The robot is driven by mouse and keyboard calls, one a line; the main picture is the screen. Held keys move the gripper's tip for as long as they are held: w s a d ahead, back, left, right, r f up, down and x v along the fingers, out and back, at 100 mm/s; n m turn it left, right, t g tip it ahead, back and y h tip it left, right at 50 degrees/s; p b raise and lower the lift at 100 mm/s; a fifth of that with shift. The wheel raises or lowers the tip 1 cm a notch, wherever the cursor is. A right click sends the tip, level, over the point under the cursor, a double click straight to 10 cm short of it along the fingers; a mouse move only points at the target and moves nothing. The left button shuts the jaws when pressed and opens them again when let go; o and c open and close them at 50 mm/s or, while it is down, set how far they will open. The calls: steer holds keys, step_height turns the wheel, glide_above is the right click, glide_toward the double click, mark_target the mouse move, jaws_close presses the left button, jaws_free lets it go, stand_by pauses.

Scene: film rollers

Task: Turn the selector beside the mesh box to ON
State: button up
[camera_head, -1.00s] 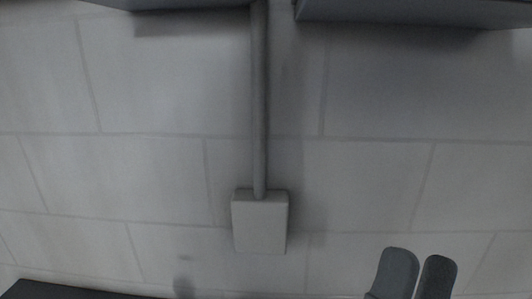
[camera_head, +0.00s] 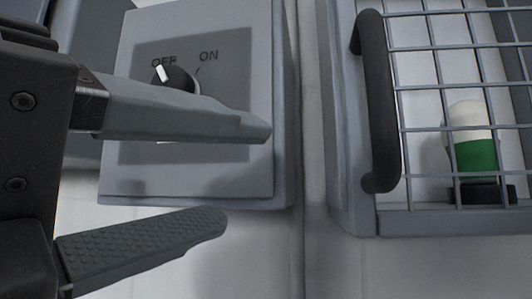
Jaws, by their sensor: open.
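The selector (camera_head: 178,77) is a round dark knob with a white pointer mark, on a grey panel box (camera_head: 225,30) at the upper left. Its pointer is at the OFF label; the ON label is to its right. The mesh box (camera_head: 455,100) stands to the right of the panel, with a dark vertical handle (camera_head: 377,100). My gripper (camera_head: 245,178) is open, reaching in from the left. Its upper finger crosses in front of the panel and hides the lower part of the knob. Its lower finger is below the panel. Nothing is between the fingers.
A green and white object (camera_head: 473,140) is behind the mesh on a dark base. A narrow gap of wall separates the panel box from the mesh box. The pale wall (camera_head: 330,265) below both is clear.

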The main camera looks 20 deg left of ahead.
mark_target(165, 83)
steer(key=s+a+r+n+g+y, duration=0.25)
steer(key=s+a+r+y, duration=0.3)
steer(key=r+y, duration=0.3)
steer(key=shift+n+t, duration=0.25)
steer(key=p+x, duration=0.1)
steer(key=x, duration=0.1)
steer(key=p+x, duration=0.1)
steer(key=x, duration=0.1)
steer(key=p+x, duration=0.1)
steer(key=x, duration=0.1)
steer(key=shift+w+d+r, duration=0.15)
steer(key=shift+d+r, duration=0.1)
steer(key=shift+d, duration=0.1)
steer(key=shift+w+a+f, duration=0.1)
steer(key=shift+w+a, duration=0.05)
steer(key=shift+w, duration=0.4)
jaws_close()
